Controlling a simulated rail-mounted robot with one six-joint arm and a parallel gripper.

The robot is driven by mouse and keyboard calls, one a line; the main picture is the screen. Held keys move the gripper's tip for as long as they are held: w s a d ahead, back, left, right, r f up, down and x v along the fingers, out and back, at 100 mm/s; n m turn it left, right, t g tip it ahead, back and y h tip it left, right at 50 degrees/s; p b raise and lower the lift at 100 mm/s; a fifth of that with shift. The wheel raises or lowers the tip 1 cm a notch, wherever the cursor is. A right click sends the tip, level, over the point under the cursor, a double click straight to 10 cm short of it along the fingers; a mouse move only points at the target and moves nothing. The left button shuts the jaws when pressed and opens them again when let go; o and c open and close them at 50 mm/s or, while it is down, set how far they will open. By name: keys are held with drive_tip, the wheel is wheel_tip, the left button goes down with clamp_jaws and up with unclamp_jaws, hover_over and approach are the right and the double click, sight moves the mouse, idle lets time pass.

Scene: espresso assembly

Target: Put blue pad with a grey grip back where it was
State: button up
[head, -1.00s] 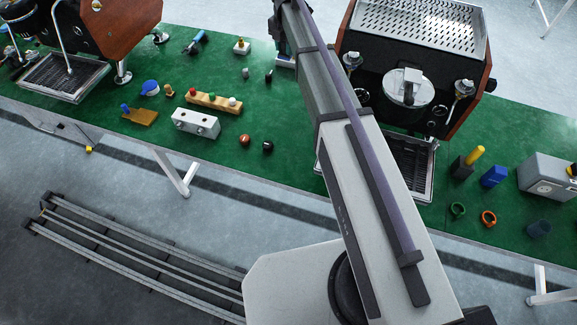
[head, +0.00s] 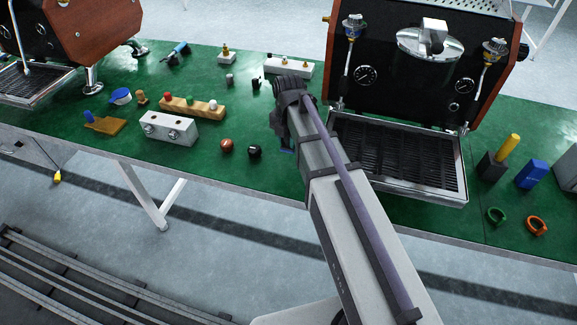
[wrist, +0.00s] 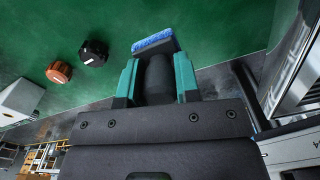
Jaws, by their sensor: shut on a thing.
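The blue pad with a grey grip shows in the wrist view as a strip of blue bristles (wrist: 153,40) on a dark grey body. My gripper (wrist: 157,78) is shut on its grip, with one teal finger on each side. The pad points away from the wrist, over the green table top (wrist: 215,40). I cannot tell whether it touches the table. In the head view my arm's dark end hides most of the pad; only a small blue edge shows below the wrist, left of the coffee machine's drip tray (head: 400,158).
A brown round knob (head: 227,146) and a black one (head: 254,151) lie to the left of my gripper. A white block (head: 168,128) stands beyond them. A white rack (head: 289,67) lies behind the wrist. The espresso machine (head: 420,70) stands on the right. The table's front edge is close.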

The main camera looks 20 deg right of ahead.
sight(289, 164)
wheel_tip(289, 164, down, 8)
drive_tip(key=b, duration=0.5)
drive_tip(key=shift+r+b, duration=0.15)
drive_tip(key=shift+b, duration=0.2)
drive_tip(key=shift+r+p, duration=0.3)
drive_tip(key=shift+f, duration=0.25)
drive_tip(key=o, duration=0.9)
drive_tip(key=shift+r, duration=0.1)
drive_tip(key=shift+c, duration=0.2)
